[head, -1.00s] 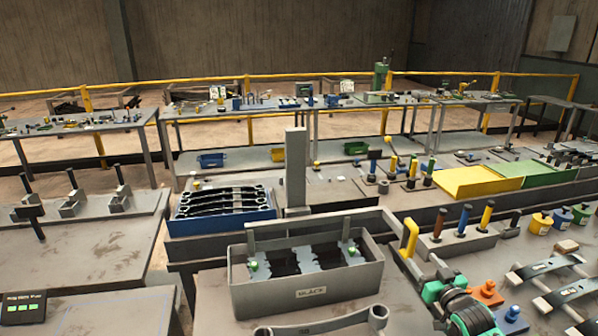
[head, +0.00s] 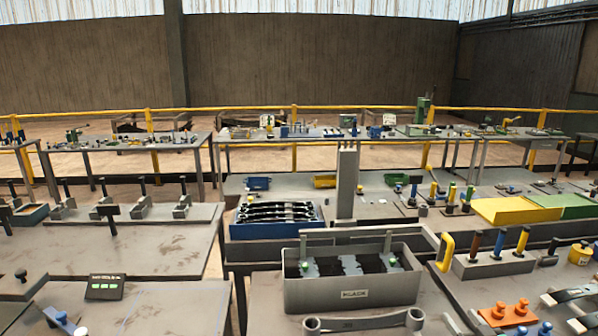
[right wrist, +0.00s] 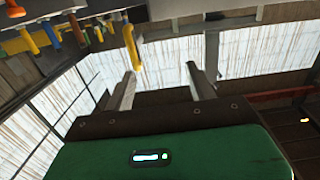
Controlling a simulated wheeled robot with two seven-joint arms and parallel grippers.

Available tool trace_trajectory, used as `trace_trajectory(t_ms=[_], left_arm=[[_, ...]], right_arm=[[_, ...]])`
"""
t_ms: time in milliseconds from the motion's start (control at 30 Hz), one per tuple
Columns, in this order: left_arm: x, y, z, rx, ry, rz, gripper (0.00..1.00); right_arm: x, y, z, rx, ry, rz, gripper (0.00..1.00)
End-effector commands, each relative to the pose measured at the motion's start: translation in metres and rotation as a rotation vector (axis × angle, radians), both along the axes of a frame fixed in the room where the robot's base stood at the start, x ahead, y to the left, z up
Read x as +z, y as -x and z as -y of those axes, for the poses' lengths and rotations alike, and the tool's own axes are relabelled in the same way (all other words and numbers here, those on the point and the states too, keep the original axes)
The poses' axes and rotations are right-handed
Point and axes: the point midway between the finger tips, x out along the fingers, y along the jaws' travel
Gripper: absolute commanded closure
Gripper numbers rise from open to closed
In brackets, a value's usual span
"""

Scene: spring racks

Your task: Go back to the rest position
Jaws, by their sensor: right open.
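My right gripper (right wrist: 162,84) shows in the right wrist view with its two grey fingers apart and nothing between them. Its green body fills the bottom of that view. A yellow handle stands beyond the left finger, apart from it as far as I can tell. In the head view I do not see the right gripper, and my left gripper is not in view.
A grey bin (head: 353,294) labelled BLACK stands on the near bench, with a grey spring leaf (head: 365,322) in front. A blue tray (head: 277,231) of dark leaves lies behind. Tool handles (head: 498,243) and orange knobbed blocks (head: 505,315) stand right.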

Motion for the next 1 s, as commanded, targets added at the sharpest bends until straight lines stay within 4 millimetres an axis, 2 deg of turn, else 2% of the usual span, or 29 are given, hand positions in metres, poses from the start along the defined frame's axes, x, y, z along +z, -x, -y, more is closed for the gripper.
trace_trajectory(t_ms=[267,467,567,700,800,1000], left_arm=[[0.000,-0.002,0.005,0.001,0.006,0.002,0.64],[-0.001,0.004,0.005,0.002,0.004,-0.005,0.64],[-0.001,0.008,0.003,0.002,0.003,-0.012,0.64],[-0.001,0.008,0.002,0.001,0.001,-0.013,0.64],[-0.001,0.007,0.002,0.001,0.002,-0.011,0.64],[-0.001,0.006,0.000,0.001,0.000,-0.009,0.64]], right_arm=[[-0.043,0.037,-0.043,0.018,0.028,-0.168,0.44],[-0.079,0.084,-0.083,0.034,0.060,-0.343,0.44],[-0.099,0.123,-0.108,0.044,0.082,-0.468,0.44],[-0.120,0.194,-0.141,0.052,0.120,-0.677,0.44],[-0.124,0.238,-0.155,0.052,0.141,-0.799,0.44],[-0.124,0.298,-0.168,0.049,0.162,-0.969,0.44]])
